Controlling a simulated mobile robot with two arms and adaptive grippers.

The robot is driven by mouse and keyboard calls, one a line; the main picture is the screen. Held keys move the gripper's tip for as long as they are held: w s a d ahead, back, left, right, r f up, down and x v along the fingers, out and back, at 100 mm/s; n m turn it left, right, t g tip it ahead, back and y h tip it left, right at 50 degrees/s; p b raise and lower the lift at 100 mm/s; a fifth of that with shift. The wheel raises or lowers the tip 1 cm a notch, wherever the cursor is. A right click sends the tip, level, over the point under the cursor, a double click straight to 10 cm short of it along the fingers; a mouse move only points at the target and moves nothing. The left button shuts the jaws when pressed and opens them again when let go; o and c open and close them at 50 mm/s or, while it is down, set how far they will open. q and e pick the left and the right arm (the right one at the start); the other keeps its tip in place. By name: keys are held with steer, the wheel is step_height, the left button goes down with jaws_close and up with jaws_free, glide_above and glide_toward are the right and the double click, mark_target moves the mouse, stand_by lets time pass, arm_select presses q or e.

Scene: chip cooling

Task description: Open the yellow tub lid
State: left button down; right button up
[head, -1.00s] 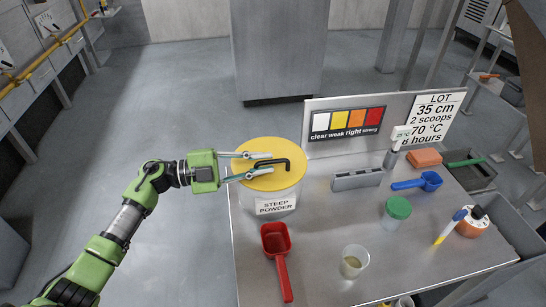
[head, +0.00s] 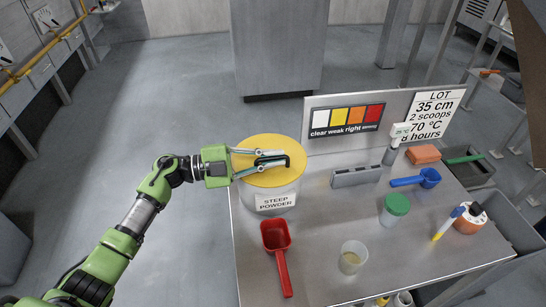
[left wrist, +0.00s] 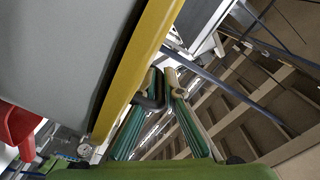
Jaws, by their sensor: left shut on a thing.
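The tub (head: 272,196) stands at the left end of the metal table, with a "STEEP POWDER" label on its front. Its round yellow lid (head: 262,178) sits on top and carries a black handle (head: 297,157). My left gripper (head: 273,158) reaches over the lid from the left and is shut on the black handle. In the left wrist view the lid's yellow edge (left wrist: 140,70) runs beside the fingers, and the dark handle (left wrist: 152,98) is between them. The lid looks level on the tub; I cannot tell whether a gap is under it. My right gripper is not in view.
A red scoop (head: 277,245) and a clear cup (head: 352,258) are in front of the tub. A sign board (head: 350,140) stands behind. Free floor is at left.

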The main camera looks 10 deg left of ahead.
arm_select(q)
steer(key=r+n+p, duration=0.1)
steer(key=r+p, duration=0.1)
steer(key=w+r+n+p, duration=0.1)
steer(key=p, duration=0.1)
steer(key=w+a+r+n+p, duration=0.1)
steer(key=r+p, duration=0.1)
steer(key=shift+w+r+n+p, duration=0.15)
steer(key=shift+r+n+p, duration=0.15)
steer(key=shift+n, duration=0.1)
steer(key=w+a+r+n+b, duration=0.2)
steer(key=w+n, duration=0.4)
steer(key=w+a+r+n+b, duration=0.2)
steer(key=w+a+r+n, duration=0.1)
steer(key=w+n, duration=0.3)
steer(key=shift+w+a, duration=0.2)
steer(key=shift+w, duration=0.2)
steer(key=shift+r, duration=0.1)
